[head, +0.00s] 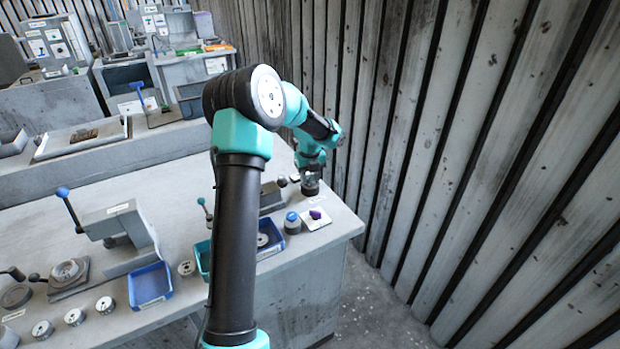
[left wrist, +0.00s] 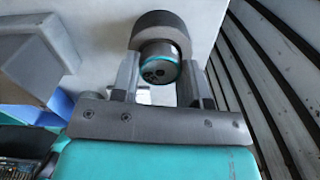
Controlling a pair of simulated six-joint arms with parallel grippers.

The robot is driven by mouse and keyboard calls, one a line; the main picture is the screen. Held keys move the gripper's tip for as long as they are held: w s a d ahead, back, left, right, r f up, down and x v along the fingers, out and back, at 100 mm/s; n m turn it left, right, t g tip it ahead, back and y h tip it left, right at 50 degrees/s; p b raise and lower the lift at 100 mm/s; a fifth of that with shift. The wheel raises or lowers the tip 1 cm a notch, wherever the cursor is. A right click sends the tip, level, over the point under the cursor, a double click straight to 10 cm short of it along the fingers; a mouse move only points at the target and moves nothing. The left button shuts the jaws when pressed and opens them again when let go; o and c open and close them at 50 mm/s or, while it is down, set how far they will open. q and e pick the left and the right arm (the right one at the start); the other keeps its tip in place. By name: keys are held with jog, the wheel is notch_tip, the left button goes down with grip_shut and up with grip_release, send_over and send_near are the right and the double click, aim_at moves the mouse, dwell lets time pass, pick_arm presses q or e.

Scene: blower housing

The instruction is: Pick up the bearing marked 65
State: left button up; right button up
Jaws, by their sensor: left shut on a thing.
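My left gripper (head: 311,178) is at the far right end of the bench, low over the bench top. In the left wrist view its two fingers (left wrist: 162,75) are shut around a dark round part (left wrist: 160,28) with a teal-ringed cylinder (left wrist: 158,64) at its centre. No number can be read on it. Several small round silver bearings (head: 74,317) stand along the front left of the bench, with another bearing (head: 186,268) right of the blue tray. Their marks are too small to read. My right gripper is out of view.
A blue tray (head: 150,286) and a lever press (head: 122,232) stand on the left of the bench. A blue-topped knob (head: 292,222) and a purple knob (head: 316,214) on a white plate sit near the right edge. A slatted wall (head: 440,150) rises close behind.

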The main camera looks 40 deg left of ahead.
aim_at(310, 178)
pick_arm(q)
jog(key=shift+r, duration=2.7)
jog(key=shift+d, duration=0.1)
